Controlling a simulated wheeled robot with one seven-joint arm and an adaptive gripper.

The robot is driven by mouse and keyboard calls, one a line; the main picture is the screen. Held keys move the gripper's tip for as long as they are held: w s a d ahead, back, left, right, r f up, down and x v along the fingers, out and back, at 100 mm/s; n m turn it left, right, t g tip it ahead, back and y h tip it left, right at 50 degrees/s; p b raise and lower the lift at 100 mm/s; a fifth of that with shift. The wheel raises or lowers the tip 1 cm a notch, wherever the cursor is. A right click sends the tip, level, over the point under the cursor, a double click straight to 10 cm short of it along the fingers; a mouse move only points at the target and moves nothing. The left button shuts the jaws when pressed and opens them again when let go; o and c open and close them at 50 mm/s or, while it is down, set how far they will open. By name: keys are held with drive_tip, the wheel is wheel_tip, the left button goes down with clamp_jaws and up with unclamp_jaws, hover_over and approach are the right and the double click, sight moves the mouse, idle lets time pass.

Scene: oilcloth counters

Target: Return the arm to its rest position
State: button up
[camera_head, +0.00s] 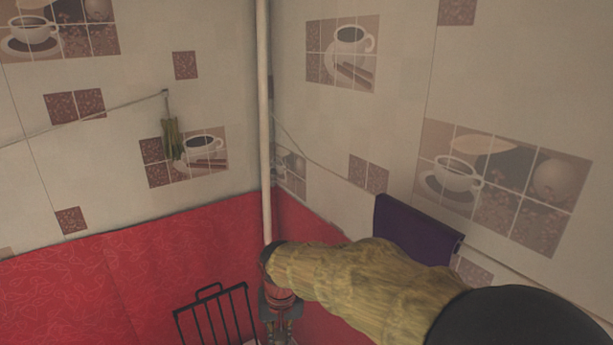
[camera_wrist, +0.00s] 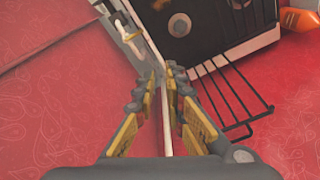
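My arm reaches in from the lower right in the head view, its forearm covered in a yellow-brown pattern. My gripper (camera_head: 277,333) points down near the room's corner, close to the pale vertical pipe. In the wrist view my gripper (camera_wrist: 164,75) shows two grey fingers with yellow pads. A narrow gap shows between the fingers, and nothing is held in it. A thin pale strip shows in the gap, beyond or between the fingers; its depth is unclear.
The pale pipe (camera_head: 265,120) runs down the corner behind my wrist. A black wire rack (camera_head: 216,318) stands left of my gripper, near a black-topped appliance (camera_wrist: 205,28). A purple cloth (camera_head: 415,232) hangs on the right wall. An orange object (camera_wrist: 300,21) is at upper right.

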drive_tip(key=s+d+f+t+b, duration=0.1)
drive_tip(key=s+d+f+b, duration=0.2)
drive_tip(key=s+d+b, duration=0.4)
drive_tip(key=s+d+f+m+t+b, duration=0.1)
drive_tip(key=s+d+f+b, duration=0.3)
drive_tip(key=s+d+b, duration=0.3)
drive_tip(key=s+d+f+t+b, duration=0.2)
drive_tip(key=s+d+f+b, duration=0.2)
drive_tip(key=s+d+b, duration=0.4)
drive_tip(key=d, duration=0.3)
drive_tip(key=shift+d+h, duration=0.25)
drive_tip(key=shift+h, duration=0.15)
drive_tip(key=shift+s+f, duration=0.1)
drive_tip(key=shift+f, duration=0.05)
